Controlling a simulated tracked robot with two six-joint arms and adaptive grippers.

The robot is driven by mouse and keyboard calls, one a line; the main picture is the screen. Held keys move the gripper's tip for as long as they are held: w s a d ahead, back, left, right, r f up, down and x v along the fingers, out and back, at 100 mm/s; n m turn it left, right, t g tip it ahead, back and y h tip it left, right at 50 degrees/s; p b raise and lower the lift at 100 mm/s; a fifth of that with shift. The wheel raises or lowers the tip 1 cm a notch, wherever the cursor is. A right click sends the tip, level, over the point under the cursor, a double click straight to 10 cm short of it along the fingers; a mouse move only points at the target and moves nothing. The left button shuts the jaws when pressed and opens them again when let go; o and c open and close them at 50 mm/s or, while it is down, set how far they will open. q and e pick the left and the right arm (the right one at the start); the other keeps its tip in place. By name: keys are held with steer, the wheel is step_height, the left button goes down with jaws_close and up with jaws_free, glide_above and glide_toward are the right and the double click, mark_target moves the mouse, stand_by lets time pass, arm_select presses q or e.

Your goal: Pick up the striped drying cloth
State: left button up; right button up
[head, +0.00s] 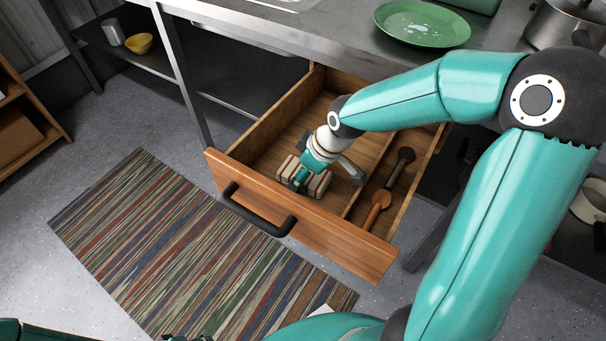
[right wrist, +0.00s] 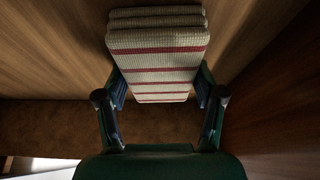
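The striped drying cloth (head: 318,186) is a folded cream bundle with red stripes, lying in the open wooden drawer near its front panel. My right gripper (head: 326,177) reaches down into the drawer at the cloth. In the right wrist view the cloth (right wrist: 160,65) shows its folded layers, and the spread fingers of the gripper (right wrist: 161,92) stand one on each side of it. I cannot tell whether the pads touch it. Only a sliver of my left gripper (head: 187,338) shows at the bottom edge of the head view; its fingers are mostly cut off.
The drawer (head: 300,228) has a black handle and a divider. Wooden utensils (head: 378,208) lie in its right compartment. A green plate (head: 422,24) and a metal pot (head: 562,22) stand on the counter above. A striped rug (head: 170,235) covers the floor in front.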

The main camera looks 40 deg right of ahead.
steer(key=c, duration=0.3)
steer(key=shift+r, duration=0.1)
step_height(320, 180, up, 20)
steer(key=p, duration=0.4)
steer(key=shift+p, duration=0.3)
